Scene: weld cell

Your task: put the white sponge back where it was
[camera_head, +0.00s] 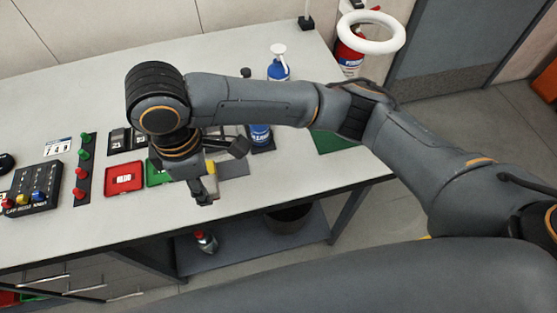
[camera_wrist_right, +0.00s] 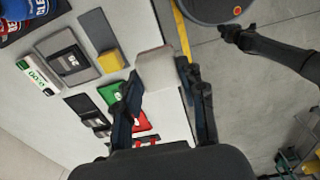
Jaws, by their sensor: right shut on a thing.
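My right gripper (camera_head: 205,192) is low over the front of the table, its fingers partly hidden by my own arm in the head view. In the right wrist view the gripper (camera_wrist_right: 160,76) is shut on the white sponge (camera_wrist_right: 157,68), a pale block near the table's front edge. I cannot tell whether the sponge touches the table. The sponge is hidden in the head view. A dark grey mat (camera_wrist_right: 97,27) lies beside it, with a yellow block (camera_wrist_right: 111,62) at the mat's near end; the mat also shows in the head view (camera_head: 236,169). My left gripper is not in view.
A red tray (camera_head: 124,190) and a green tray (camera_wrist_right: 110,93) sit close to the gripper. A button box (camera_head: 36,190) and a button strip (camera_head: 83,160) stand left. The left back of the table (camera_head: 70,100) is clear.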

